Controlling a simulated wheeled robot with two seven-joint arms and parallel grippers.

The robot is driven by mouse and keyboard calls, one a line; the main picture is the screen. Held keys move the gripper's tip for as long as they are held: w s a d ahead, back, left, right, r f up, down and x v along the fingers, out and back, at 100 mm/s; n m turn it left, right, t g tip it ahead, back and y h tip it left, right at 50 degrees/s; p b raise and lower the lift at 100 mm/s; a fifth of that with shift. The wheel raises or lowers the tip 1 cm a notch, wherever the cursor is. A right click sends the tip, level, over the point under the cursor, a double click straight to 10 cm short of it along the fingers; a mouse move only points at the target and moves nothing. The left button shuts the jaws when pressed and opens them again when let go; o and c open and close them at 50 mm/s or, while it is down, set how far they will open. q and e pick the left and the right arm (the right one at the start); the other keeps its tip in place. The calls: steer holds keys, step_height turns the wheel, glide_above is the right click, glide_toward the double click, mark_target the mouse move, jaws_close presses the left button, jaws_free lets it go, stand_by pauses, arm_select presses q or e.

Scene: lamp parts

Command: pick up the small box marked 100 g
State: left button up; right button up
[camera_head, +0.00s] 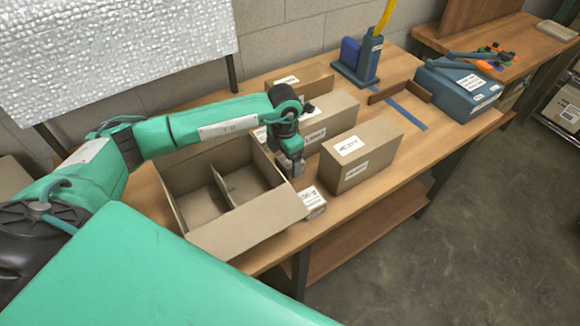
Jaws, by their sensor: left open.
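A small box (313,202) with a white label on top sits near the front edge of the workbench (400,190). It is just right of the open divided carton (238,232); its label is too small to read surely. My left gripper (293,170) hangs downward above and behind the small box, close to the carton's right wall. It is open, with nothing visible between its fingers, and appears apart from the small box. My right gripper is not in view.
A larger labelled carton (360,155) stands right of the small box. More cartons (328,122) stand behind my gripper. A blue stand (358,60) and a blue box (457,92) are farther back. The bench front right of the large carton is clear.

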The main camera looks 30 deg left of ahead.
mark_target(285, 162)
arm_select(q)
steer(key=f, duration=0.1)
steer(key=f+b, duration=0.1)
steer(key=f, duration=0.1)
steer(key=shift+w+a+f, duration=0.1)
steer(key=shift+w+f, duration=0.1)
steer(key=shift+f, duration=0.05)
steer(key=shift+r, duration=0.15)
steer(key=c, duration=1.1)
